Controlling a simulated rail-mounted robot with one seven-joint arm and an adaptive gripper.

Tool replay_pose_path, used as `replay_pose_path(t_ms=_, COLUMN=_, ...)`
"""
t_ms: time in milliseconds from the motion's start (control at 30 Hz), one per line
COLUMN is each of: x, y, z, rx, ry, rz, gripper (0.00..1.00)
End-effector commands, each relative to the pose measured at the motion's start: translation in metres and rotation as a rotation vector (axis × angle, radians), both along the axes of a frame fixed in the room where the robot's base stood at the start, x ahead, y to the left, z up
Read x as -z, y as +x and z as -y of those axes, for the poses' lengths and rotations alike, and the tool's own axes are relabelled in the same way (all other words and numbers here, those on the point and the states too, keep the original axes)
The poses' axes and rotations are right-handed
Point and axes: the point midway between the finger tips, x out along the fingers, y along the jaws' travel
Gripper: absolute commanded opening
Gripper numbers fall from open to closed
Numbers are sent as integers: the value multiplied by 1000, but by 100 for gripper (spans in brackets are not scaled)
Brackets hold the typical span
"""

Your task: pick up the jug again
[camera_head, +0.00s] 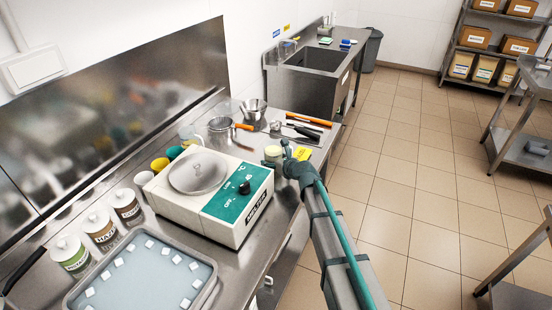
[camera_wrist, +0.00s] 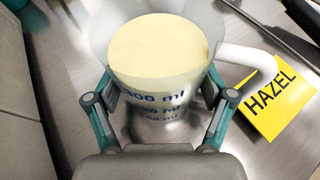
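The jug (camera_wrist: 160,95) is clear, with blue millilitre marks, a white handle (camera_wrist: 252,62) on its right and a pale yellow filling. It stands upright on the steel counter, and it also shows in the head view (camera_head: 273,154) just past the white machine. My gripper (camera_wrist: 163,92) has one finger on each side of the jug's body, both very close to its wall. I cannot tell whether the fingers press on it. In the head view my gripper (camera_head: 288,155) is at the jug's right side. The lower part of the jug is partly hidden.
A yellow HAZEL card (camera_wrist: 275,105) lies right of the jug. The white-and-green machine (camera_head: 212,195) stands near it to the left. Orange-handled tools (camera_head: 307,119) and a steel pot (camera_head: 222,130) lie behind. A sink (camera_head: 318,60) is farther back; open floor is to the right.

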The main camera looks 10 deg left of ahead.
Motion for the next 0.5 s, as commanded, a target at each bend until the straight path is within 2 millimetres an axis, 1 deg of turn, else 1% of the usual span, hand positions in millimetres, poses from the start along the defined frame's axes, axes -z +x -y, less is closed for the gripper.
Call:
replay_pose_path(t_ms=33, x=0, y=0, z=0, rx=0, ry=0, rz=0, gripper=68)
replay_pose_path(t_ms=267, x=0, y=0, z=0, rx=0, ry=0, rz=0, gripper=29)
replay_pose_path(t_ms=300, x=0, y=0, z=0, rx=0, ry=0, rz=0, gripper=22)
replay_pose_path(t_ms=333, x=0, y=0, z=0, rx=0, ry=0, rz=0, gripper=19)
replay_pose_path(t_ms=500, x=-1, y=0, z=0, rx=1, ry=0, rz=1, gripper=19)
